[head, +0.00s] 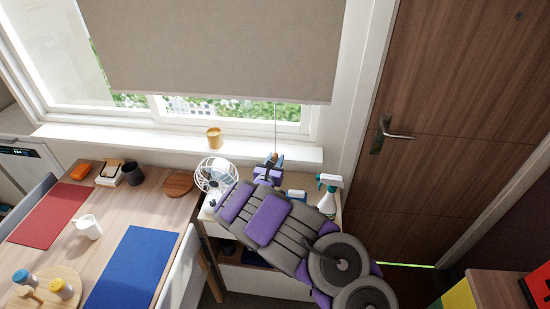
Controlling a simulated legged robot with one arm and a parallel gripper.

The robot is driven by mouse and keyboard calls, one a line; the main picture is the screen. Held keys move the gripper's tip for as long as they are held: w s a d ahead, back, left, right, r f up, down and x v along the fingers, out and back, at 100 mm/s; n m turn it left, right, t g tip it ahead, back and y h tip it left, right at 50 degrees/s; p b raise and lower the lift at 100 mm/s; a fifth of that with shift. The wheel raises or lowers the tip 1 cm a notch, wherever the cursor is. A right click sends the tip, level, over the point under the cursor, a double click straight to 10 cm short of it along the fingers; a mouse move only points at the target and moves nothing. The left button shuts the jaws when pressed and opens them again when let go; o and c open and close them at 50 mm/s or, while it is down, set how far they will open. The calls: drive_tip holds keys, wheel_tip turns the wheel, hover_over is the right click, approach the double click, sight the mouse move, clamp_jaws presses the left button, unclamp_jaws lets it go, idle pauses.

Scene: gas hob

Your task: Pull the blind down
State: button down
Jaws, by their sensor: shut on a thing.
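The beige blind (210,50) covers the upper part of the window, with its bottom edge a little above the sill. A thin pull cord (275,118) hangs near the blind's right end. My gripper (270,166) is at the knob, just in front of the sill and above the low cabinet. It is shut on the pull knob; the fingers are small in the picture and partly hide the grip.
A white fan (215,174) and a spray bottle (328,192) stand on the cabinet on either side of my arm. The dining table (150,195) is left; a wooden door (460,110) is right.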

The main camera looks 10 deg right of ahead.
drive_tip(key=shift+r, duration=0.1)
drive_tip(key=c, duration=0.9)
unclamp_jaws()
drive_tip(key=shift+w+a, duration=0.1)
drive_tip(key=shift+p+v, duration=1.7)
drive_tip(key=shift+v, duration=7)
